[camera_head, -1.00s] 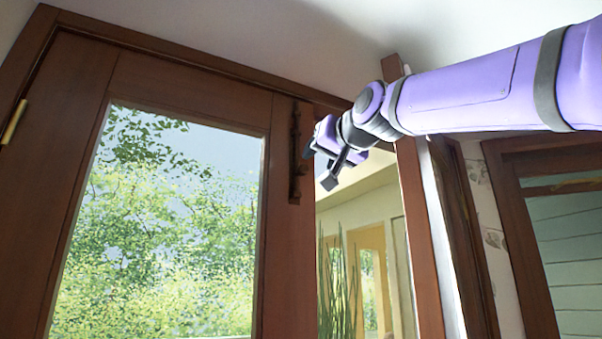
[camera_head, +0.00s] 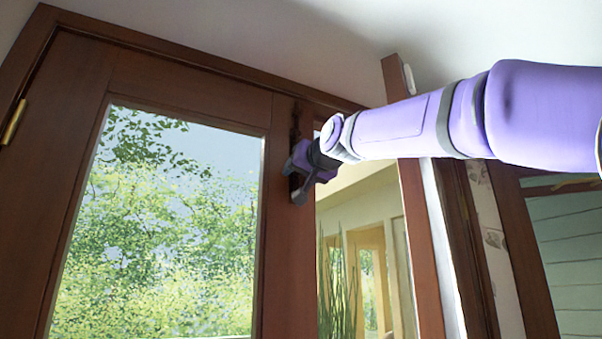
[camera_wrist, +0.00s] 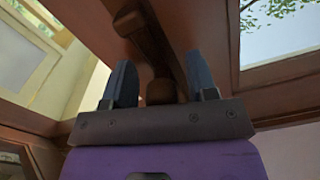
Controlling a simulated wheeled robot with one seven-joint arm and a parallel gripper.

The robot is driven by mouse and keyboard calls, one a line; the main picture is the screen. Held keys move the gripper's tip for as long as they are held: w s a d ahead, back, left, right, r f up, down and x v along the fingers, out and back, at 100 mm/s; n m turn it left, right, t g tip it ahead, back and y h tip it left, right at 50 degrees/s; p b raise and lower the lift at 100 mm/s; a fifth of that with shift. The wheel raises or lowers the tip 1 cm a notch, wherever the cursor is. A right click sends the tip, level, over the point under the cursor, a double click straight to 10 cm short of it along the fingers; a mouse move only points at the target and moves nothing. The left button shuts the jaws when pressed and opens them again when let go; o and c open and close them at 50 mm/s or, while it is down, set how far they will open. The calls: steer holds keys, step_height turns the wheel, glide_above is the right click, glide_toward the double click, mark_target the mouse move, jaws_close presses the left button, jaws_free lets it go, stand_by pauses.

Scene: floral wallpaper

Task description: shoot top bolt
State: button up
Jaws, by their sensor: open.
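The top bolt (camera_head: 295,125) is a dark brown vertical fitting on the upper right stile of the wooden door (camera_head: 190,92). My gripper (camera_head: 288,182) is at its lower part in the head view and hides some of it. In the wrist view the bolt (camera_wrist: 145,30) runs up and away, with a rounded knob (camera_wrist: 161,91) at its near end. My open gripper (camera_wrist: 165,82) has one blue-grey finger on each side of this knob. I cannot tell whether either finger touches it.
The door frame (camera_head: 150,42) runs along the top, with the ceiling close above. A brass hinge (camera_head: 14,122) is at the left. Glass fills the door's middle. A wooden post (camera_head: 420,240) stands right of the gripper, and a tall plant (camera_head: 338,290) shows below.

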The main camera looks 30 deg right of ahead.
jaws_close()
step_height(320, 180, up, 4)
steer(key=shift+r, duration=0.1)
steer(key=shift+s+r, duration=0.1)
steer(key=shift+r, duration=0.1)
jaws_free()
steer(key=shift+d, duration=0.15)
steer(key=s, duration=1)
steer(key=shift+s, duration=0.4)
steer(key=shift+f, duration=0.15)
